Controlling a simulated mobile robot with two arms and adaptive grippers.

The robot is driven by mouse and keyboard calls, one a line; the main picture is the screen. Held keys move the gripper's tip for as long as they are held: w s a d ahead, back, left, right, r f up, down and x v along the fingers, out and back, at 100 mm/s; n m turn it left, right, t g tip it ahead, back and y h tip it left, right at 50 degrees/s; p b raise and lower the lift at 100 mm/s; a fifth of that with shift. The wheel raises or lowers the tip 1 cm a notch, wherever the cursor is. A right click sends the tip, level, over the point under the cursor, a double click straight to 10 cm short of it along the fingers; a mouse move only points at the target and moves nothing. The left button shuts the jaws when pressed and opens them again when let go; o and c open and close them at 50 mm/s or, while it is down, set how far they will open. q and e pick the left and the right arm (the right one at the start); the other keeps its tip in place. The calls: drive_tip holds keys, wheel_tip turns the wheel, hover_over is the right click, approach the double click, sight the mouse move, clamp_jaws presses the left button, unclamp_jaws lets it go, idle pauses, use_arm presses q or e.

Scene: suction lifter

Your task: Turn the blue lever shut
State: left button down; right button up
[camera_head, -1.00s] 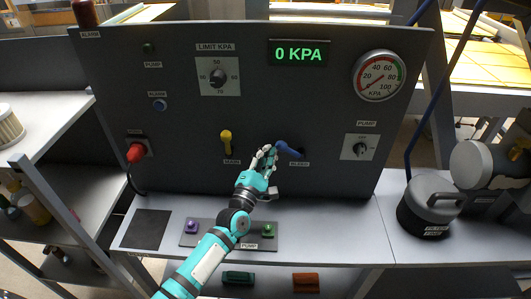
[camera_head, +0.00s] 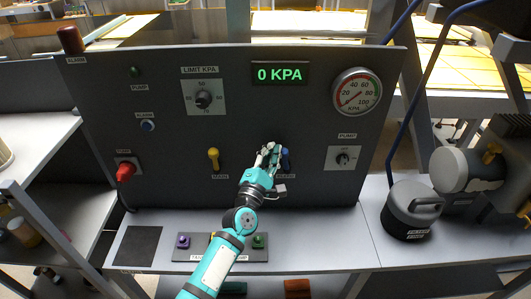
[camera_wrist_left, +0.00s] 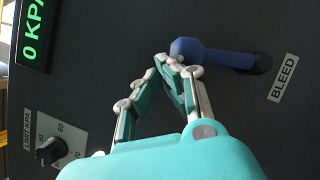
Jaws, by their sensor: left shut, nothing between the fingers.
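The blue lever (camera_head: 286,158) is on the dark panel above its BLEED label. It stands upright, knob up, like the yellow lever (camera_head: 213,158) to its left. In the left wrist view the blue lever (camera_wrist_left: 215,54) lies across the top, its knob end by my fingertips. My left gripper (camera_head: 268,153) is shut and empty, just left of the blue lever. In the left wrist view its fingertips (camera_wrist_left: 168,62) meet right beside the knob; I cannot tell if they touch it. My right gripper is not in view.
The panel also carries a 0 KPA display (camera_head: 279,73), a round gauge (camera_head: 357,91), a limit knob (camera_head: 203,98), a pump switch (camera_head: 343,158) and a red plug (camera_head: 126,170). A button plate (camera_head: 200,255) lies on the ledge below. A grey canister (camera_head: 410,208) stands at right.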

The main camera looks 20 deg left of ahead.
use_arm(q)
drive_tip(key=shift+d+r, duration=0.15)
drive_tip(key=shift+d, duration=0.1)
idle(0.7)
